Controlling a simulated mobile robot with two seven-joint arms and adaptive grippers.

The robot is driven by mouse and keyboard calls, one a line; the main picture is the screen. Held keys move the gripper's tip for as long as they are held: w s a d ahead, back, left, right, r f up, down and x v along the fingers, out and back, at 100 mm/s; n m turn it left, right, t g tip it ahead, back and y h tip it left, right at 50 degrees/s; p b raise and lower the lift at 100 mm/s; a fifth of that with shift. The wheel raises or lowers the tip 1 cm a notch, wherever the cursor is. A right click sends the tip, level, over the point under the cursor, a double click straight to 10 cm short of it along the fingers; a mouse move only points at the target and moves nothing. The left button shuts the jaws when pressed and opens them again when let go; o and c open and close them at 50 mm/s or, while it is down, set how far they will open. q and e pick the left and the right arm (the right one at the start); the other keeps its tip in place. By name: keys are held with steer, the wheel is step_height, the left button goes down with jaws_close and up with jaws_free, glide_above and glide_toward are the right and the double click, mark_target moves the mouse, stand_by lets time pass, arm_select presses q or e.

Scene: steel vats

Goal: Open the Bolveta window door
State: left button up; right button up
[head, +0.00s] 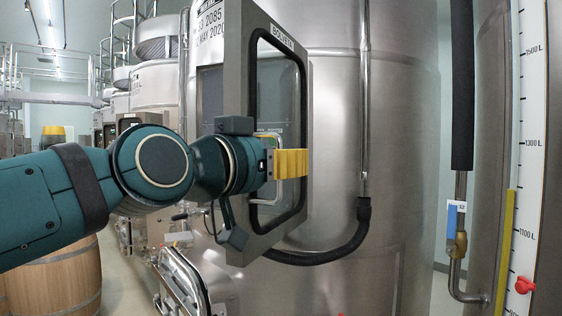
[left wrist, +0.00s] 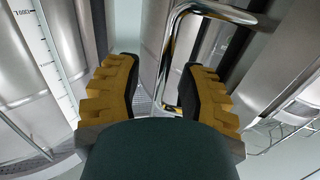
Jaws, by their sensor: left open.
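The Bolveta window door (head: 282,48) is a grey frame with a black-edged pane, in front of the large steel vat in the head view. Its label is at the top. My arm hides part of its lower middle, and I cannot tell whether the door is ajar. My left gripper (head: 290,163) has yellow fingers and is in front of the door, near its right edge. In the left wrist view the left gripper (left wrist: 163,72) is open, its fingers apart. A bent steel bar (left wrist: 168,55) shows between and beyond them; contact is not visible. My right gripper is not in view.
The steel vat (head: 400,120) fills the middle. A black hose (head: 335,256) curves below the door. A level scale (head: 530,120) and a blue-handled valve (head: 455,218) are at the right. A wooden barrel (head: 62,280) stands at lower left.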

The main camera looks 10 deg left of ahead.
arm_select(q)
steer(key=v, duration=1.1)
steer(key=shift+s, duration=0.2)
